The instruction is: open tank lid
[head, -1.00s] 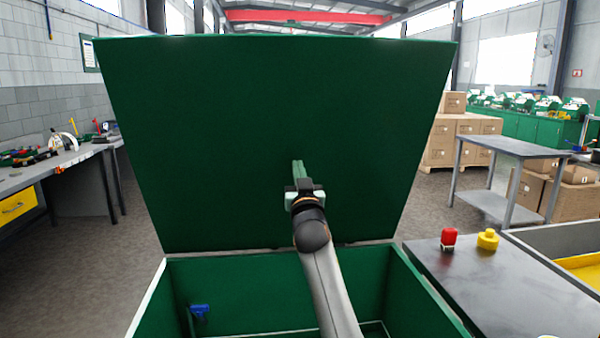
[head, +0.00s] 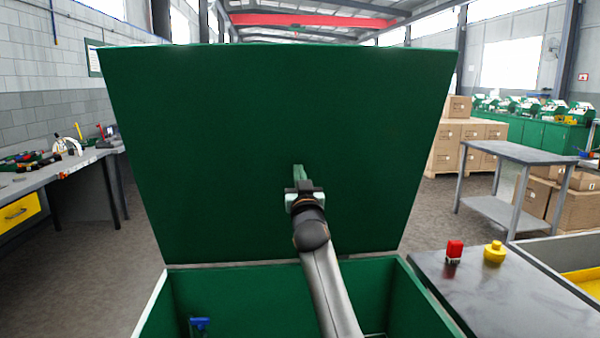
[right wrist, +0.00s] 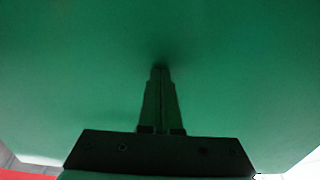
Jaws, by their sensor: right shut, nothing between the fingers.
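The green tank lid (head: 270,110) stands raised, nearly upright, at the back edge of the open green tank (head: 240,290). My right gripper (head: 299,172) is in front of the lid's inner face, low and near its middle. Its fingers are shut with nothing between them and point at the lid. In the right wrist view the lid (right wrist: 80,70) fills most of the picture, and the shut fingertips (right wrist: 160,70) are at or very close to its surface, with a dark shadow at the tips. I cannot tell for certain whether they touch. My left gripper is not in view.
A blue object (head: 199,325) is inside the tank at the left. A red item (head: 454,251) and a yellow item (head: 494,252) stand on the dark bench (head: 500,290) at the right. A workbench (head: 60,170) with tools is at the left. Cardboard boxes (head: 462,145) are behind at the right.

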